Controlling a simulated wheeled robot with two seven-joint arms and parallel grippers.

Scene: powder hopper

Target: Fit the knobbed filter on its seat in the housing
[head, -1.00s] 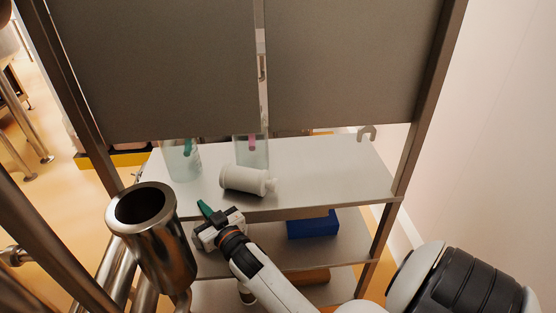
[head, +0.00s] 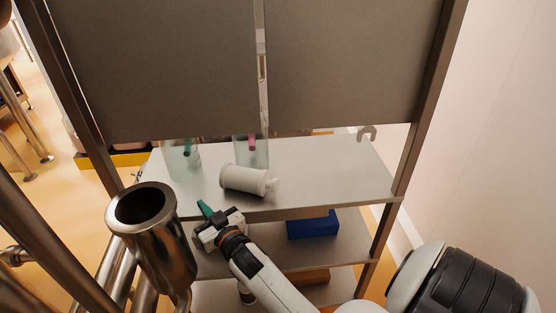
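A white cylindrical filter (head: 243,180) lies on its side on the upper shelf, its narrower knob end (head: 271,186) pointing right. A shiny metal cup-like housing (head: 165,240) stands at the left with its round mouth open upward; the seat inside is too dark to make out. My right gripper (head: 208,214) is in front of the shelf's front edge, between housing and filter, and apart from both. A green piece shows at its tip; I cannot tell whether it is a finger or a held thing, nor how wide the jaws are. My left gripper is out of view.
Clear containers with a green item (head: 187,147) and a pink item (head: 252,143) stand behind the filter. The upper shelf (head: 335,175) is bare to the right. A blue box (head: 313,225) sits on the shelf below. Grey panels (head: 350,65) hang above; metal posts flank the shelves.

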